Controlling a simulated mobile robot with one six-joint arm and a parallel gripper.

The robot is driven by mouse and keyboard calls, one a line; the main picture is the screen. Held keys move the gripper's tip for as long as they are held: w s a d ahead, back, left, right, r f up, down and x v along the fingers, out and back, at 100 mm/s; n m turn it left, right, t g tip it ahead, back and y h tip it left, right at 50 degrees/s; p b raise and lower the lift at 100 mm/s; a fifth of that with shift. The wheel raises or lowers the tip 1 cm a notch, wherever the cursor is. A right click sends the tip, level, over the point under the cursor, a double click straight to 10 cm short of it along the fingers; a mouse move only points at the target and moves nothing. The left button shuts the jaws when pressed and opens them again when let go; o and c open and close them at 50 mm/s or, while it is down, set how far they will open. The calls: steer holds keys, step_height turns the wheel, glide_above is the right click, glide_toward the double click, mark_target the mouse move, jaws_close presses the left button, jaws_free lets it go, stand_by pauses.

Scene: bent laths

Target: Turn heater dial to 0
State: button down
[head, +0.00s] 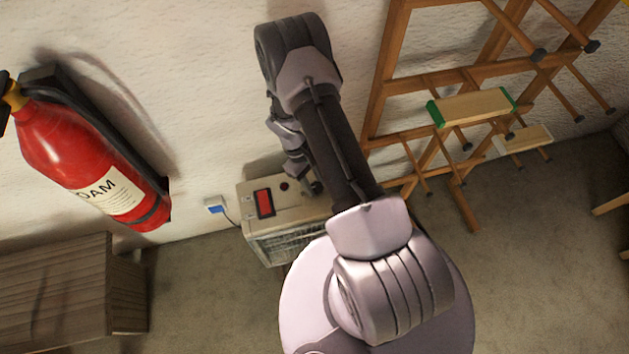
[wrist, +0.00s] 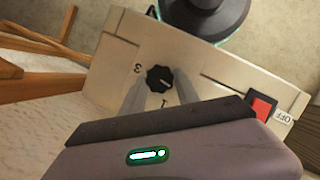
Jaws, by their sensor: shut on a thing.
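The heater dial (wrist: 160,79) is a black, scalloped knob on the beige top of the heater (head: 245,200). In the wrist view, a "3" is printed to its left and a "1" just below it. A small light mark shows on the knob, but I cannot tell exactly where it points. No 0 mark is visible. My gripper (wrist: 161,82) has its pale fingers on either side of the dial, shut on it. In the head view, my gripper (head: 315,187) is over the heater's top, and the arm hides the dial.
A red switch (wrist: 262,108) with an "OFF" label sits on the heater's top. A blue plug (head: 215,209) is in the wall at left. A red fire extinguisher (head: 85,160) hangs left, above a wooden cabinet (head: 60,290). A wooden rack (head: 440,75) stands right.

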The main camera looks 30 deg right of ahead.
steer(key=shift+n, duration=0.6)
steer(key=shift+n+h, duration=0.3)
steer(key=c, duration=0.9)
jaws_free()
steer(key=p+v, duration=0.6)
steer(key=v, duration=1.1)
steer(key=shift+s+r, duration=0.2)
steer(key=shift+r, duration=0.05)
steer(key=shift+a, duration=0.1)
